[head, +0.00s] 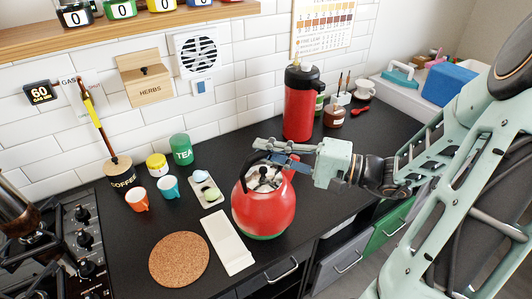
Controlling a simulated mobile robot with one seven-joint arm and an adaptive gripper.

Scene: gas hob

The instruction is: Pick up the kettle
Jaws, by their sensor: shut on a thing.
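The red kettle (263,212) has a silver lid, a dark handle and a green base. It is upright at the front of the black counter, and I cannot tell whether its base touches the counter. My gripper (277,158) reaches in from the right at the top of the kettle. It is shut on the kettle's dark handle, which the fingers partly hide.
A white rest (228,242) and a round cork mat (179,259) lie left of the kettle. A red flask (299,105) stands behind my gripper. An orange mug (137,200), a blue cup (168,187) and a green tea tin (181,150) stand further left. The gas hob (84,240) is at far left.

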